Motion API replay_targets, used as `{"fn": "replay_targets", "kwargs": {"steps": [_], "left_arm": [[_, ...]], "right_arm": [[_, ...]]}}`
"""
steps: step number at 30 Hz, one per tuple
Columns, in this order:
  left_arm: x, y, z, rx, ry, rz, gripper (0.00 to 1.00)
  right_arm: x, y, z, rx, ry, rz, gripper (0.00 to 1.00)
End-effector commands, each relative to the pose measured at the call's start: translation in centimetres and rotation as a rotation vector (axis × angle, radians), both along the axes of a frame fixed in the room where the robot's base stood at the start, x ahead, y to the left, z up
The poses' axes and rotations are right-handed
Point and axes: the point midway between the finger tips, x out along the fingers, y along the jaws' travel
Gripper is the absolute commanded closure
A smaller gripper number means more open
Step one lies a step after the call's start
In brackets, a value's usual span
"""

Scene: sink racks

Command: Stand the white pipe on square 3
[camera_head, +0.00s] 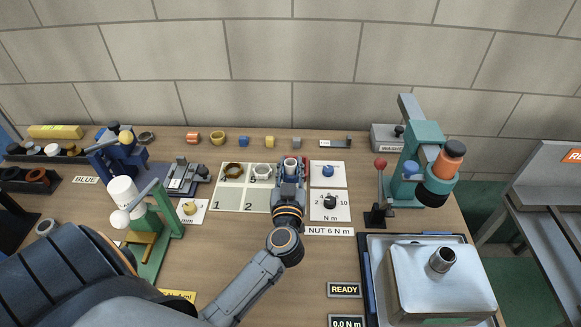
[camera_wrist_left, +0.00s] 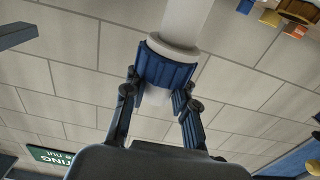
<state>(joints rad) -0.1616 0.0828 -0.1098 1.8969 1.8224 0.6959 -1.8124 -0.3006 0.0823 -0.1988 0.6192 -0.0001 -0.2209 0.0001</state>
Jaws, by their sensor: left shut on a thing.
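My left gripper (camera_head: 291,172) is over the right side of the pale numbered mat (camera_head: 229,201). It is shut on the white pipe (camera_head: 291,162), whose open round top shows between the fingers. Squares 1 and 2 show at the mat's front. The mark of square 3 is hidden behind my gripper and arm. I cannot tell whether the pipe's lower end touches the mat. My right gripper is not in view.
A brown ring (camera_head: 233,170) and a pale ring (camera_head: 263,170) sit on the mat's back squares. A card with a dark knob (camera_head: 330,201) lies close right of my gripper. A green press (camera_head: 425,165) stands farther right. Several small parts line the wall.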

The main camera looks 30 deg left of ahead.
Motion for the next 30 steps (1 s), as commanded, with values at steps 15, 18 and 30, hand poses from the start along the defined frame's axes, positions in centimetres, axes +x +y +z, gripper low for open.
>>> {"fn": "replay_targets", "kwargs": {"steps": [15,18,30], "left_arm": [[0.0,0.0,0.0,0.0,0.0,0.0,0.5],[-0.7,-0.4,0.0,0.0,0.002,-0.001,0.5],[-7.6,-4.6,-0.1,-0.001,0.004,-0.001,0.5]], "right_arm": [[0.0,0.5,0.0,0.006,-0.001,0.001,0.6],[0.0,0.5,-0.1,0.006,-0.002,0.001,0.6],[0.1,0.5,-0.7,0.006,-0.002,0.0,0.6]]}}
